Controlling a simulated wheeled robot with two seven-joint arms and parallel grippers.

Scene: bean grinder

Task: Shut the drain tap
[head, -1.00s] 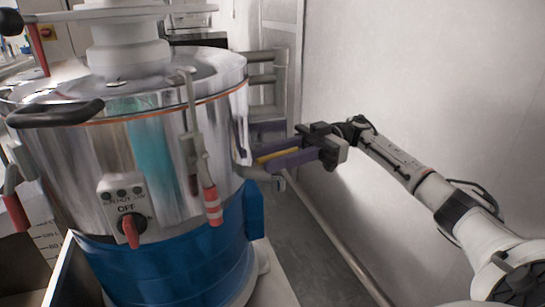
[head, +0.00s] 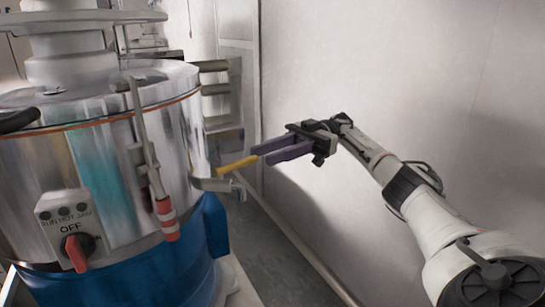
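The drain tap (head: 216,184) is a grey metal spout low on the right side of the steel drum. Its yellow lever (head: 236,165) points out to the right, slightly upward in the picture. My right gripper (head: 263,155) is just right of the lever's free end. Its two purple fingers are parted, with nothing seen held between them. The fingertips are close to the lever's tip; I cannot tell whether they touch it. My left gripper is not in view.
The steel drum (head: 95,165) with a blue base fills the left. A red-handled latch (head: 165,215) and a control box with a red knob (head: 75,250) are on its front. A bare wall (head: 400,80) stands close on the right, with a narrow floor strip between.

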